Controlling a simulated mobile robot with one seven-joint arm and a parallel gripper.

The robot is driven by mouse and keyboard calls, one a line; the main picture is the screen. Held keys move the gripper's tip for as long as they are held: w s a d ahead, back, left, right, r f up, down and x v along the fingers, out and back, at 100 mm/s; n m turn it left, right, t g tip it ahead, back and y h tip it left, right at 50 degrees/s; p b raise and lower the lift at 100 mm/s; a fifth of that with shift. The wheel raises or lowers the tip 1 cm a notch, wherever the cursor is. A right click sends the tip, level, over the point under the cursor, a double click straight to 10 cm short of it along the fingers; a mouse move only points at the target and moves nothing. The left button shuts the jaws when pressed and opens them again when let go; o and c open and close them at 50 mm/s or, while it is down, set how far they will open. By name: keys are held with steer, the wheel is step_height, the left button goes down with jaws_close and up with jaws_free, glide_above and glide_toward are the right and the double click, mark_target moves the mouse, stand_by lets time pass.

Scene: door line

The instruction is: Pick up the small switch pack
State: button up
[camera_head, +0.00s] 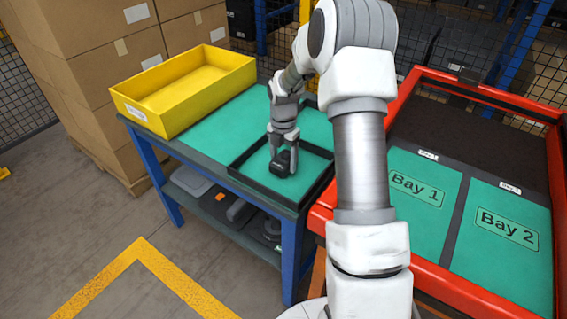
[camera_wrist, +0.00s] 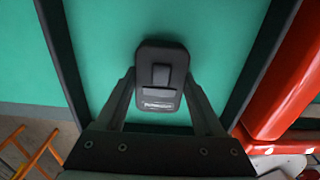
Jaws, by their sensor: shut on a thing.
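The small switch pack (camera_wrist: 161,75) is a dark, rounded block with a raised clip-like part and a light label. In the wrist view it sits between the two fingers of my gripper (camera_wrist: 161,90), which are closed against its sides. In the head view my gripper (camera_head: 284,150) points down into a black-rimmed tray (camera_head: 243,170) with a green floor, and the dark pack (camera_head: 283,163) is at its fingertips. I cannot tell whether the pack touches the tray floor.
A yellow bin (camera_head: 185,90) stands left on the blue-legged table (camera_head: 163,185). A red-framed bench with green areas marked Bay 1 (camera_head: 417,189) and Bay 2 (camera_head: 506,228) is at right. Stacked cardboard boxes (camera_head: 95,60) stand behind at left. Dark items lie on the lower shelf.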

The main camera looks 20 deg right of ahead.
mark_target(284, 159)
steer(key=shift+c, duration=0.8)
steer(key=shift+r, duration=0.1)
steer(key=shift+r, duration=0.2)
step_height(284, 159, up, 3)
steer(key=shift+r+p, duration=0.2)
steer(key=shift+p, duration=0.25)
steer(key=s+d+r+p, duration=0.25)
steer(key=d+r, duration=0.45)
steer(key=d, duration=0.4)
step_height(284, 159, up, 7)
steer(key=p, duration=0.5)
steer(key=shift+s+d+p, duration=0.15)
steer(key=shift+s+p, duration=0.05)
steer(key=shift+p, duration=0.15)
